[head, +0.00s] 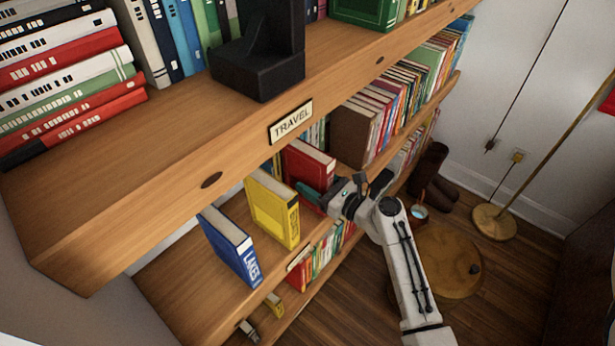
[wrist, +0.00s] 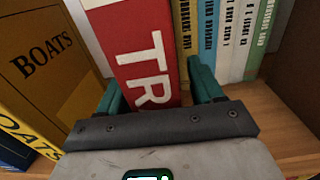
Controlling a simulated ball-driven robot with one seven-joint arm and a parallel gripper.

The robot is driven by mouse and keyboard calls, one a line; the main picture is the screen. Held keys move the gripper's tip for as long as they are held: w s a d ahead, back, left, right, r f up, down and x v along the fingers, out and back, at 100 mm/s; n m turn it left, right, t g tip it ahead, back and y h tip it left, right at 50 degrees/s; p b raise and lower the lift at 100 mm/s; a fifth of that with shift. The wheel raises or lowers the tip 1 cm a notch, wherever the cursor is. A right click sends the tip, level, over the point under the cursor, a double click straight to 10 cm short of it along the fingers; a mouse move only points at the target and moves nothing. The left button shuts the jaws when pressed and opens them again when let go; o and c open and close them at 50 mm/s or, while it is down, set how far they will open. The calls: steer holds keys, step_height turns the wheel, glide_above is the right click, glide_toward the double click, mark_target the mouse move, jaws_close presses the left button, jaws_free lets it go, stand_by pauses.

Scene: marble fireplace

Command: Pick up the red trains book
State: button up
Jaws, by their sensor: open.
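The red trains book (head: 306,167) stands upright on the middle shelf, right of a yellow book. In the wrist view the red book (wrist: 135,38) shows large white letters "TR" on its spine. My gripper (head: 310,193) is open at the front of this book, with its green fingers. In the wrist view my gripper (wrist: 157,84) has one finger on each side of the spine. I cannot tell whether either finger touches the book. The rest of the title is hidden by my gripper.
The yellow Boats book (head: 272,210) stands close on the left, and the blue Lakes book (head: 230,245) farther left. A wooden bookend (head: 352,135) and several books (wrist: 222,35) are behind and to the right. The upper shelf with its Travel sign (head: 290,121) overhangs.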

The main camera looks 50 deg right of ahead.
jaws_close()
stand_by(0.6)
steer(key=shift+r, duration=0.1)
